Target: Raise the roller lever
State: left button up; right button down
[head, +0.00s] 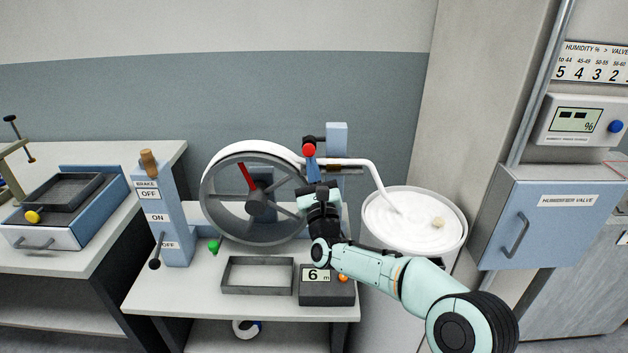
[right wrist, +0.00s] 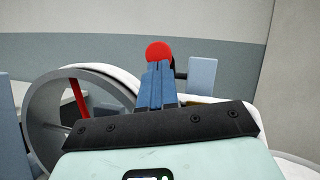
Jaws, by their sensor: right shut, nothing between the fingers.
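The roller lever's red ball knob (head: 309,149) is at the upper middle of the head view, by the blue post (head: 337,140) behind the drum. It also shows at the top middle of the right wrist view (right wrist: 158,51). My right gripper (head: 311,162) points up from below, its blue fingers shut with nothing between them. Their tips are right under the knob in both views; I cannot tell whether they touch it. The fingers and knob hide much of the lever's arm. My left gripper is not in view.
A grey drum wheel (head: 256,246) with a red spoke stands left of my right gripper. A white can (head: 377,207) is at right. A counter box (head: 328,290) and an empty grey tray (head: 257,290) lie below. The brake post (head: 173,222) stands farther left.

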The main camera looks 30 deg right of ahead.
jog(key=w+d+r+g+p, duration=0.1)
jog(key=r+p, duration=0.2)
jog(key=r, duration=0.1)
jog(key=w+r+m+g+y+p, duration=0.1)
jog(key=w+r+g+p, duration=0.1)
jog(key=r+p, duration=0.2)
jog(key=w+d+r+g+p, duration=0.1)
jog(key=r+g+p, duration=0.1)
jog(key=r+p, duration=0.2)
jog(key=shift+w+d+y, duration=0.25)
jog(key=shift+d+y, duration=0.05)
jog(key=shift+d, duration=0.05)
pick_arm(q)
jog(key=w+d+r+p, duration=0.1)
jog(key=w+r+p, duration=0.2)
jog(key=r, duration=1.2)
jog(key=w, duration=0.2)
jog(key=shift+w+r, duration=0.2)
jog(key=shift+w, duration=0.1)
pick_arm(e)
jog(key=w+d+r, duration=0.3)
jog(key=w+r, duration=0.1)
jog(key=w, duration=0.1)
jog(key=shift+d, duration=0.15)
jog(key=shift+r, duration=0.1)
